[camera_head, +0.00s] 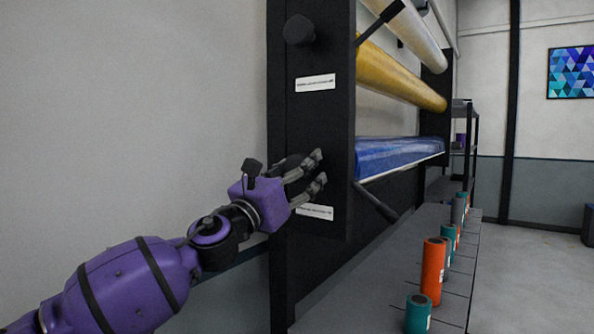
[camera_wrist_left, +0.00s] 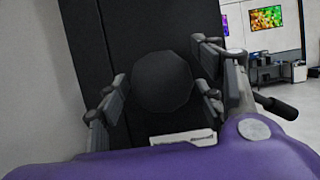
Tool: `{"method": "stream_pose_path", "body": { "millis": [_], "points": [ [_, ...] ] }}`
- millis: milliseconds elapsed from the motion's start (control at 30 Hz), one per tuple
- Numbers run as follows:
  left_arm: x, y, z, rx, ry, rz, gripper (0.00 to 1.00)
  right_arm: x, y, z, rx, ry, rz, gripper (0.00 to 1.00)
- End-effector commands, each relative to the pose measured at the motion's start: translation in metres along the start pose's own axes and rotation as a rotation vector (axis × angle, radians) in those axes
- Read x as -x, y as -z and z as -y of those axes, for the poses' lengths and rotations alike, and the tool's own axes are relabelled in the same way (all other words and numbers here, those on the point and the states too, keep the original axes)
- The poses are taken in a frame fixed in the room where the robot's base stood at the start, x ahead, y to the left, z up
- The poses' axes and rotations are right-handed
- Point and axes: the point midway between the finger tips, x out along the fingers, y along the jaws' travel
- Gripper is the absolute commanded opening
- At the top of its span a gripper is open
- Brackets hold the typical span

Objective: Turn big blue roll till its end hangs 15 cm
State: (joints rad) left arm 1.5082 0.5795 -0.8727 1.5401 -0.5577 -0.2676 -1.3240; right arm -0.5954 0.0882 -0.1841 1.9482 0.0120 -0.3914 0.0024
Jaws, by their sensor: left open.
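The big blue roll (camera_head: 400,152) lies across the black rack as its lowest roll. A short blue flap with a pale lower edge shows along its underside; its length is hard to judge. My left gripper (camera_head: 318,168) is open at the near side post of the rack. A dark round knob (camera_wrist_left: 162,82) on the post stands between its spread fingers in the left wrist view, with a gap visible at the right. In the head view the fingers partly hide this knob. My right gripper is not in view.
A yellow roll (camera_head: 400,75) and a pale roll (camera_head: 412,30) hang above the blue one. A second knob (camera_head: 299,30) sits higher on the post. Several orange and teal cylinders stand on the grey bench (camera_head: 380,290) at right.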

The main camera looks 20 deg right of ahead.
Motion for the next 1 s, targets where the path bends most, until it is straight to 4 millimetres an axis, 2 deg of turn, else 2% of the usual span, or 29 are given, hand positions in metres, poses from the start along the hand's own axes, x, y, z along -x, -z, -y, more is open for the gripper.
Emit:
{"method": "stream_pose_path", "body": {
  "millis": [33, 300, 367, 667, 1000],
  "points": [
    [0.000, 0.000, 0.000, 0.000, 0.000, 0.000, 0.59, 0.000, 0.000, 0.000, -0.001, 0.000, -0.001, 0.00],
    [0.000, 0.000, -0.001, 0.001, -0.001, 0.000, 0.24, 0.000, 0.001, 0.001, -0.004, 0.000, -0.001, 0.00],
    [0.000, 0.000, -0.001, 0.001, -0.001, 0.000, 0.18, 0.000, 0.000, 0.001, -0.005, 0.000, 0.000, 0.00],
    [0.000, -0.003, 0.000, 0.040, -0.019, 0.001, 0.18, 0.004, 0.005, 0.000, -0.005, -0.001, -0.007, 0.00],
    [0.000, -0.006, 0.003, 0.248, -0.104, 0.004, 0.18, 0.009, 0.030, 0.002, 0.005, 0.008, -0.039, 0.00]
  ]
}}
